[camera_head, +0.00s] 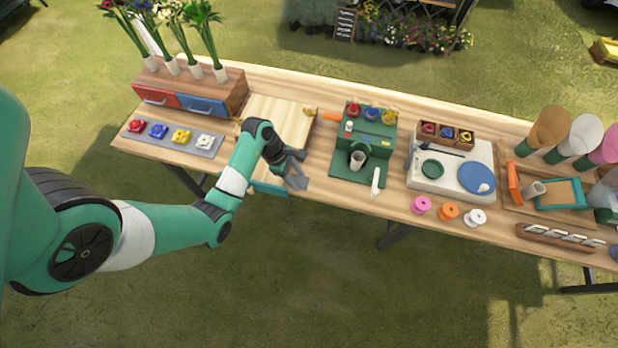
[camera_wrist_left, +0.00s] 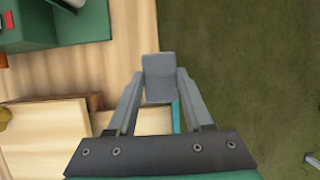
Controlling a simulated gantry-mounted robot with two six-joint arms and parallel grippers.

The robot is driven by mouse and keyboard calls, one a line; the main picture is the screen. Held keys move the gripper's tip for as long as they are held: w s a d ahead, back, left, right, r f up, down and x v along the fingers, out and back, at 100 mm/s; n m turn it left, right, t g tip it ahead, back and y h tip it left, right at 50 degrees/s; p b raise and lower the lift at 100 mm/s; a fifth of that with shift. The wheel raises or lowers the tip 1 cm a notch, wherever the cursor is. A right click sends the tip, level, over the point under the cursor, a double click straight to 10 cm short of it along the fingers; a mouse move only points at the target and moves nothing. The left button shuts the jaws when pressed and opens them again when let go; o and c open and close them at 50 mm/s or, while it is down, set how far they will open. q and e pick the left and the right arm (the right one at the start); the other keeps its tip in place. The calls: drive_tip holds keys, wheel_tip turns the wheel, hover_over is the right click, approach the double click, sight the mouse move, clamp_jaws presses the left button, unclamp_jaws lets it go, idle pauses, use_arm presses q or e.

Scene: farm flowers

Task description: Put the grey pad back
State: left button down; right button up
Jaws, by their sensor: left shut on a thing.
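The grey pad (camera_wrist_left: 158,76) is between the two fingers of my left gripper (camera_wrist_left: 158,88) in the left wrist view. My left gripper (camera_head: 292,167) is shut on it, near the table's front edge. In the head view the grey pad (camera_head: 298,182) shows at the fingertips, just right of the pale wooden board. I cannot tell whether it touches the table. My right gripper is not in view.
The pale board (camera_head: 280,115) has a teal piece (camera_head: 268,190) at its front edge. A green machine (camera_head: 367,140) stands to the right, and a grey strip with coloured pieces (camera_head: 160,137) lies left. Grass lies beyond the front edge.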

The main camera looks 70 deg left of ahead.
use_arm(q)
drive_tip(key=b, duration=0.3)
hover_over(312, 183)
drive_tip(key=s, duration=0.2)
wheel_tip(312, 183, down, 6)
drive_tip(key=shift+a+r, duration=0.1)
drive_tip(key=shift+r, duration=0.05)
drive_tip(key=shift+w+a, duration=0.2)
drive_tip(key=shift+w, duration=0.1)
drive_tip(key=shift+w+f+b, duration=0.1)
drive_tip(key=shift+f+b, duration=0.75)
drive_tip(key=shift+f, duration=1.05)
drive_tip(key=shift+f, duration=0.2)
drive_tip(key=shift+c, duration=1.5)
unclamp_jaws()
drive_tip(key=shift+r, duration=0.1)
